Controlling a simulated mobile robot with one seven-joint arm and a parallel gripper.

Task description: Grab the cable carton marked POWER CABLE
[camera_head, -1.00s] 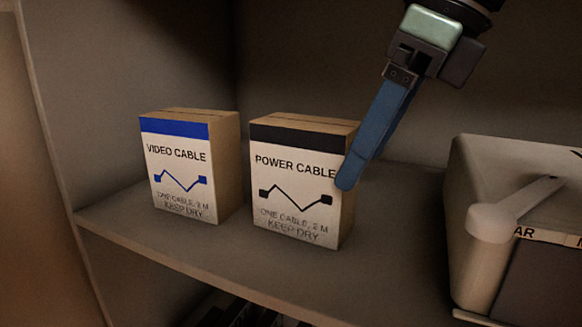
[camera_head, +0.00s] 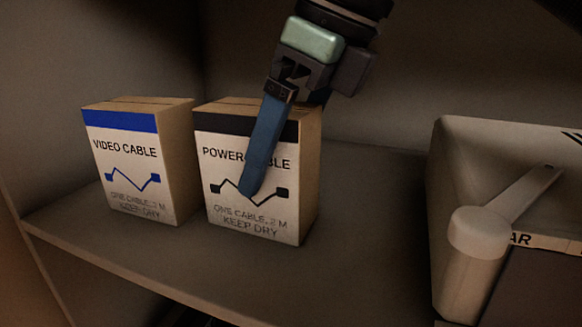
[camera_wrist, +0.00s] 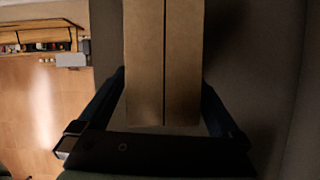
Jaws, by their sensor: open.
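The POWER CABLE carton (camera_head: 225,185) stands upright on the shelf, with a white front, black band and brown cardboard sides. In the head view one blue finger of my gripper (camera_head: 264,150) slants down across its front, covering part of the lettering; the other finger is hidden behind the carton. In the wrist view the carton's brown top with its centre seam (camera_wrist: 145,60) lies between the two fingers of my open gripper (camera_wrist: 163,85). I cannot tell whether either finger touches it.
A similar VIDEO CABLE carton (camera_head: 135,180) with a blue band stands close on the left, a narrow gap between. On the right is a pale bin (camera_head: 470,145) with a white scoop-like thing (camera_head: 480,230) at its front. Bare shelf (camera_head: 365,230) lies between the carton and bin.

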